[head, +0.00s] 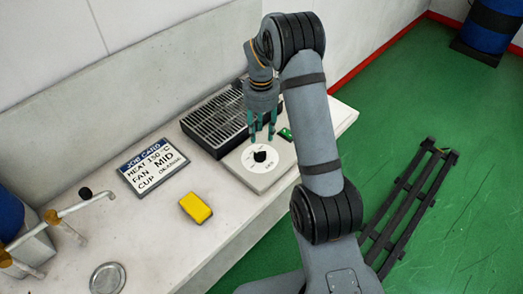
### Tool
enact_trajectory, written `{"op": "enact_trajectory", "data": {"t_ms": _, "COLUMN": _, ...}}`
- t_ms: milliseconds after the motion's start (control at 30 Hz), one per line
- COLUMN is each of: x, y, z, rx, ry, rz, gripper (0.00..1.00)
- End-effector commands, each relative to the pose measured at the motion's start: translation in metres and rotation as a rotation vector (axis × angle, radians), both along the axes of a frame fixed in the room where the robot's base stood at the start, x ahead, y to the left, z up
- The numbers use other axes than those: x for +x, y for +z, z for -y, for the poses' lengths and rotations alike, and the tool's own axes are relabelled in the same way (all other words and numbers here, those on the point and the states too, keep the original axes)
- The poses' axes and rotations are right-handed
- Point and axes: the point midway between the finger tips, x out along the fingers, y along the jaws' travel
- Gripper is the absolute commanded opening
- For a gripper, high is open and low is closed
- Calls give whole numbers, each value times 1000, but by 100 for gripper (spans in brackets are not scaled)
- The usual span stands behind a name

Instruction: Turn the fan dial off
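The fan dial (260,156) is a black knob on a round white face, set in a pale panel on the bench. Small marks ring the face, but they are too small to read. My gripper (261,138) points down just above the dial, with its teal fingers apart. Nothing shows between the fingers. I cannot tell whether the fingertips touch the knob.
A black slatted grille (217,112) stands behind the dial. A small green item (285,134) lies right of it. A yellow block (196,208) and a metal disc (107,278) are on the bench (150,235).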

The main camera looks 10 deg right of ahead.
Motion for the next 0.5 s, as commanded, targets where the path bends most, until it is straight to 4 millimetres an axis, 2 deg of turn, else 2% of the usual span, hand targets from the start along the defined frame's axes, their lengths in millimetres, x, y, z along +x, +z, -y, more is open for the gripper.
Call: {"op": "enact_trajectory", "data": {"t_ms": 500, "x": -1, "y": -82, "z": 0, "rx": 0, "ry": -2, "rz": -3, "gripper": 36}}
